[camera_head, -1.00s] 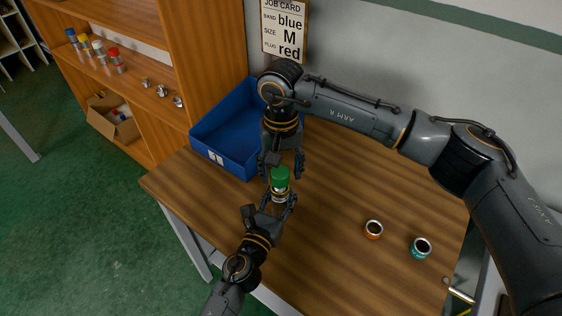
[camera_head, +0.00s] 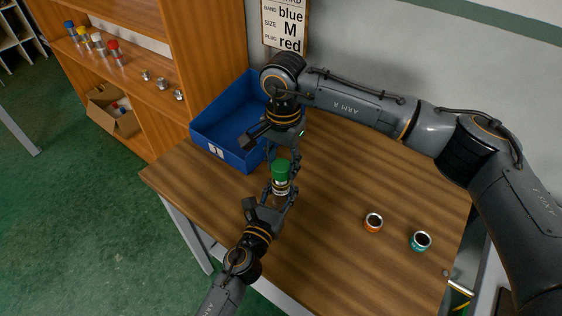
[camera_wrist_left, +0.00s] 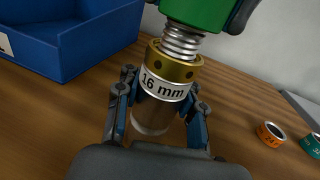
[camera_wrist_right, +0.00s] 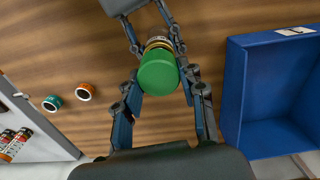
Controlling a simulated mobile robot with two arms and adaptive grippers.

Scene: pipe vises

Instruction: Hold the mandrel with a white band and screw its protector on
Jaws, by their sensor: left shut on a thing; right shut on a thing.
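The mandrel (camera_head: 281,189) stands upright in my left gripper (camera_head: 280,196), which is shut on it. In the left wrist view, its white band (camera_wrist_left: 165,86) reads "16 mm" below a brass collar (camera_wrist_left: 174,64) with holes. The green protector (camera_head: 281,173) sits above the mandrel, in line with it. A stretch of silver thread (camera_wrist_left: 181,42) shows between the collar and the protector. My right gripper (camera_head: 282,164) is shut on the protector from above. In the right wrist view, the protector (camera_wrist_right: 158,73) lies between its fingers and covers most of the mandrel.
A blue bin (camera_head: 225,135) stands at the table's back left. An orange ring (camera_head: 373,222) marked 24 and a teal ring (camera_head: 420,241) marked 32 lie at the right. A wooden shelf (camera_head: 135,75) holds several capped pieces. A job card (camera_head: 285,28) hangs behind.

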